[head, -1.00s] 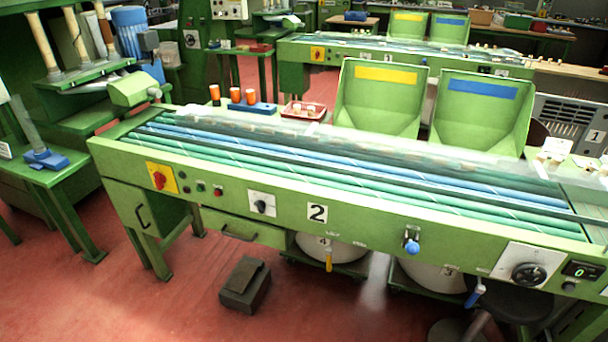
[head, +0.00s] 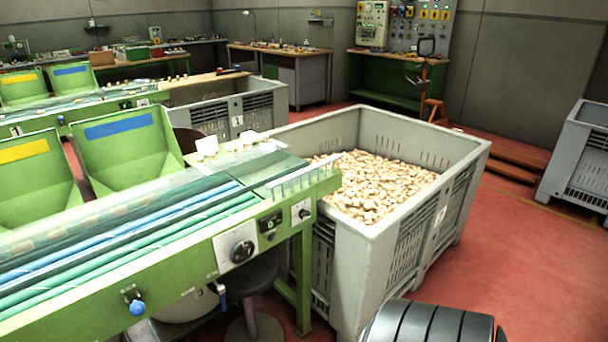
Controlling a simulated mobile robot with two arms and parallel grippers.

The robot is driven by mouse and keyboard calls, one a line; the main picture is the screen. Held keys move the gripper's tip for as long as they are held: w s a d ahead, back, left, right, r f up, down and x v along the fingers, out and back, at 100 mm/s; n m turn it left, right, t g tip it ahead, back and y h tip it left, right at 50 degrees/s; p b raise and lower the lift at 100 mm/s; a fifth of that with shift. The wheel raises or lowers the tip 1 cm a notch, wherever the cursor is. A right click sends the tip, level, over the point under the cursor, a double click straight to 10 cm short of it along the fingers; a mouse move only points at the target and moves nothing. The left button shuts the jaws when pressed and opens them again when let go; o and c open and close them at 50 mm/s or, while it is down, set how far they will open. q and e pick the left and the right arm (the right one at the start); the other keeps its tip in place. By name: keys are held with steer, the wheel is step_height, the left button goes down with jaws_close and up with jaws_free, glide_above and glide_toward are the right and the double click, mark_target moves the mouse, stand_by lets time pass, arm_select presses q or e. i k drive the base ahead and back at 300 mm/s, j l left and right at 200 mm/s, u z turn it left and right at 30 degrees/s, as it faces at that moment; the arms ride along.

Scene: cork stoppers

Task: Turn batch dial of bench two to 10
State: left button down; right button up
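Bench two (head: 130,270) is the green bench with blue and green belts, at the left of the head view. A large round black dial (head: 243,251) sits on a white plate at the right part of its front. Next to it is a small dark display (head: 270,222) that seems to read 0. A smaller dark knob (head: 304,213) on a white plate is further right, near the bench end. The frames are too coarse to read any markings on the dials. Neither of my grippers is in view.
A big grey crate (head: 462,185) full of cork stoppers stands against the bench's right end. A dark stool (head: 252,274) is under the bench, below the dial. Red floor (head: 500,260) is open at the right. Another grey crate (head: 583,150) stands at the far right.

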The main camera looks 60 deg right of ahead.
mark_target(303, 214)
steer(key=z, duration=1.9)
steer(key=i+l+u, duration=0.15)
steer(key=i, duration=0.4)
steer(key=i+l+u, duration=0.2)
steer(key=i, duration=0.3)
steer(key=j, duration=0.05)
